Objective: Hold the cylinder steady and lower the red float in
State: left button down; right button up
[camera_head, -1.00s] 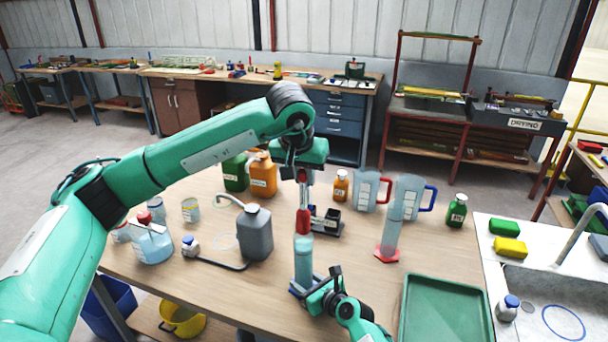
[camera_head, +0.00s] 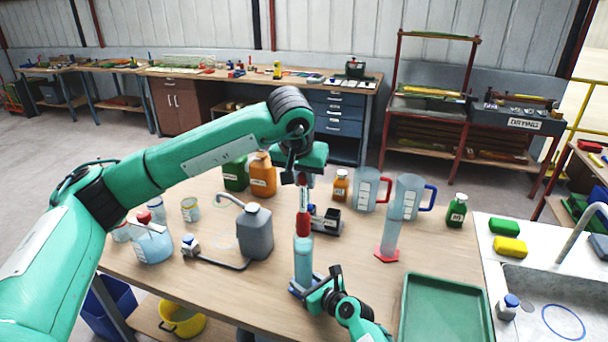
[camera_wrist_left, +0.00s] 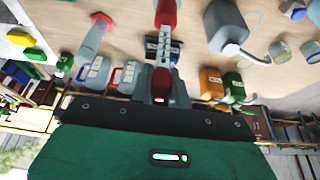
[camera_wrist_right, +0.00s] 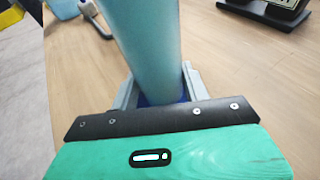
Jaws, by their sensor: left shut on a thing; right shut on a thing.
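The red float (camera_head: 303,222) is upright, with a pale middle section and red parts above and below it. My left gripper (camera_head: 303,180) is shut on its upper part; the float also shows at the top of the left wrist view (camera_wrist_left: 166,14). The light-blue cylinder (camera_head: 303,262) stands upright on the table directly below, on a blue base. The float's lower red end is at the cylinder's mouth; I cannot tell how far inside it is. My right gripper (camera_head: 308,288) is shut around the cylinder's lower part, seen close up in the right wrist view (camera_wrist_right: 150,50).
A grey jug (camera_head: 256,235) stands left of the cylinder. A clear cylinder with a red base (camera_head: 387,254) stands to the right. A small dark device (camera_head: 327,222) is just behind. A green tray (camera_head: 447,310) lies at front right. Bottles and pitchers stand farther back.

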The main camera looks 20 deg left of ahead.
aim_at(304, 221)
pick_arm(q)
jog(key=shift+f, duration=6.25)
jog(key=c, duration=1.3)
grip_release()
jog(key=shift+o, duration=0.2)
jog(key=v, duration=1.2)
pick_arm(e)
jog(key=o, duration=0.8)
jog(key=shift+o, duration=0.2)
